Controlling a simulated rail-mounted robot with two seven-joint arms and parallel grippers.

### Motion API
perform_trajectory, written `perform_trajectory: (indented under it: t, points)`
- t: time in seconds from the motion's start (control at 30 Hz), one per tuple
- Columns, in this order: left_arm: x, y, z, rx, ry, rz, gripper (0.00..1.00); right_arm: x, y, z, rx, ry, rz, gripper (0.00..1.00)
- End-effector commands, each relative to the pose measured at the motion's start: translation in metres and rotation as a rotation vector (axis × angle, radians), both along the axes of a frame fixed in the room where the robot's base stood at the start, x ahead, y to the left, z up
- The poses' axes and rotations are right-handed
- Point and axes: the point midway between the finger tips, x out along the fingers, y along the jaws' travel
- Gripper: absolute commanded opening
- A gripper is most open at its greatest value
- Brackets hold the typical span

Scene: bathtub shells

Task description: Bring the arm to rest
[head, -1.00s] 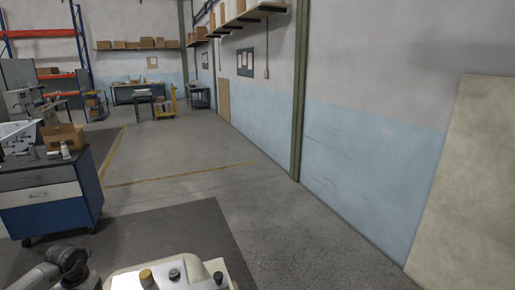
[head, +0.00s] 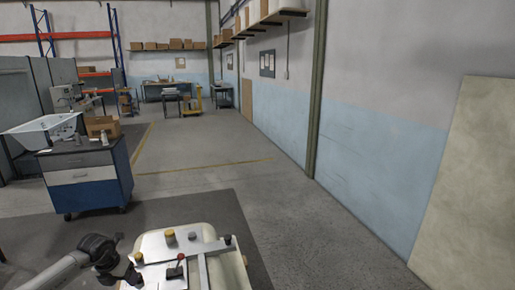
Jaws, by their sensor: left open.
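My left arm comes in from the lower left, and my left gripper (head: 133,279) is at the bottom edge of the head view, small and partly cut off. It is open, and I see nothing held in it. It is close to the left side of a pale fixture (head: 207,245) with several knobs, metal bars and a red-tipped lever (head: 178,264). I cannot tell whether the two touch. My right gripper is out of view.
A blue and grey drawer cart (head: 95,190) stands at the left, with a white tub shell (head: 45,131) and a cardboard box (head: 102,127) at its top. A pale panel (head: 465,190) leans on the right wall. The middle floor is clear.

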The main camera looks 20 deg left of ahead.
Motion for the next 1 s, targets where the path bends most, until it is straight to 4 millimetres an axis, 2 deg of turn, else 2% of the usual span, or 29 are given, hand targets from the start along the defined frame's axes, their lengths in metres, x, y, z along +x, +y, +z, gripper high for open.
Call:
perform_trajectory:
  t: [0.17,0.27,0.37,0.47,0.5,0.57,0.67,0.8,0.9,1.0]
  points:
    - [0.032,-0.009,0.011,-0.048,-0.210,-0.021,0.65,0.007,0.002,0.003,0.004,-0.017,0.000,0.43]
    - [0.054,-0.019,0.026,-0.095,-0.370,-0.030,0.65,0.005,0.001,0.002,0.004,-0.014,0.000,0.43]
    - [0.080,-0.038,0.053,-0.166,-0.581,-0.035,0.65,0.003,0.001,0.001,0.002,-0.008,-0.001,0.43]
    - [0.103,-0.061,0.093,-0.261,-0.827,-0.020,0.65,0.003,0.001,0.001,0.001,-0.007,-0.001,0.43]
    - [0.110,-0.070,0.113,-0.301,-0.927,-0.007,0.65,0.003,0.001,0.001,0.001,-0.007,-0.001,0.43]
    - [0.117,-0.081,0.144,-0.367,-1.075,0.027,0.65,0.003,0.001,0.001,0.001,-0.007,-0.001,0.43]
    - [0.121,-0.095,0.200,-0.483,-1.311,0.112,0.65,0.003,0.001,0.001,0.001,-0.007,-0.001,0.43]
    - [0.112,-0.114,0.271,-0.682,-1.598,0.300,0.65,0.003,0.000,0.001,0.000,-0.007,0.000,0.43]
    - [0.098,-0.125,0.308,-0.842,-1.741,0.495,0.65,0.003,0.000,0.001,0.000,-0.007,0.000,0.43]
    - [0.082,-0.138,0.318,-1.001,-1.794,0.747,0.65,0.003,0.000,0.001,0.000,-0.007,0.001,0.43]
